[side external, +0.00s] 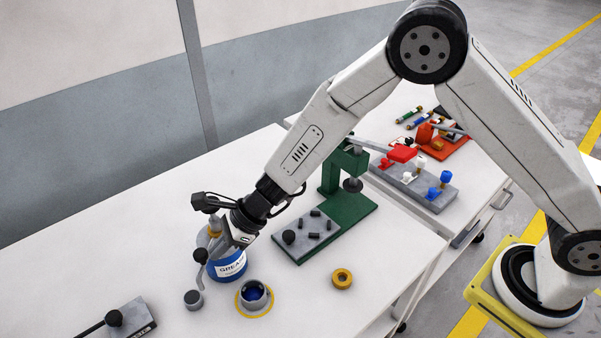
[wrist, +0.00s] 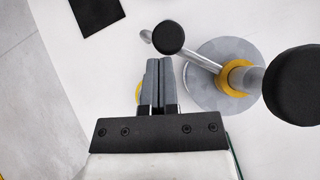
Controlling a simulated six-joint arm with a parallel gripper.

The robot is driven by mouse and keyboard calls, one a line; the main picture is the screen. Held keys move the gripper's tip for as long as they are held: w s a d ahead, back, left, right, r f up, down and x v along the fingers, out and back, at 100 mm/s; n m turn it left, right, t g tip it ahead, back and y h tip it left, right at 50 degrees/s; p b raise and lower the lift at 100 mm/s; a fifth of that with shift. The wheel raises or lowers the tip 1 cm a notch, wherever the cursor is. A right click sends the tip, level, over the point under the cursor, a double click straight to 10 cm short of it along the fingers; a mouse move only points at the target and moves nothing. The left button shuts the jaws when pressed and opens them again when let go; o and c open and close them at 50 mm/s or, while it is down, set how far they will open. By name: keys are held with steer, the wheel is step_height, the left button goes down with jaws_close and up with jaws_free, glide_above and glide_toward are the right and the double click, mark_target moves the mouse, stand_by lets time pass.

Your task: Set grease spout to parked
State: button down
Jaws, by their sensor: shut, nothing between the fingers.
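The grease can (side external: 228,266) is blue with a white label and stands upright on the white table in the side view. In the wrist view its round grey top (wrist: 208,92) shows, with a yellow collar (wrist: 237,77) and a large black knob (wrist: 292,98) above. The spout (wrist: 200,60) is a thin metal tube running up-left from the collar, with a black ball knob (wrist: 168,37) near its end; the knob also shows in the side view (side external: 200,256). My gripper (wrist: 158,65) is shut and empty, beside the can and apart from the spout knob. The fingertips are unclear in the side view.
A small grey cup (side external: 193,299) stands below the spout. A grey socket (side external: 254,292) in a yellow ring is right of it. A yellow ring part (side external: 342,278), a green press (side external: 345,205) and a grey block with a lever (side external: 133,318) stand around.

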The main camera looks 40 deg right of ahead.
mark_target(200, 253)
steer(key=shift+w+a+m+t+h, duration=0.15)
steer(key=shift+w+a+m+t, duration=0.15)
steer(key=shift+w+a+m, duration=0.25)
steer(key=shift+w+a+m+t+h, duration=0.15)
steer(key=shift+w+a+m+t, duration=0.15)
steer(key=shift+a, duration=0.55)
steer(key=shift+s, duration=0.1)
steer(key=shift+s+d, duration=0.6)
steer(key=shift+d, duration=0.05)
steer(key=s+d+r, duration=0.5)
steer(key=s+r, duration=0.2)
steer(key=shift+s+d, duration=0.15)
steer(key=shift+d, duration=0.25)
stand_by(0.3)
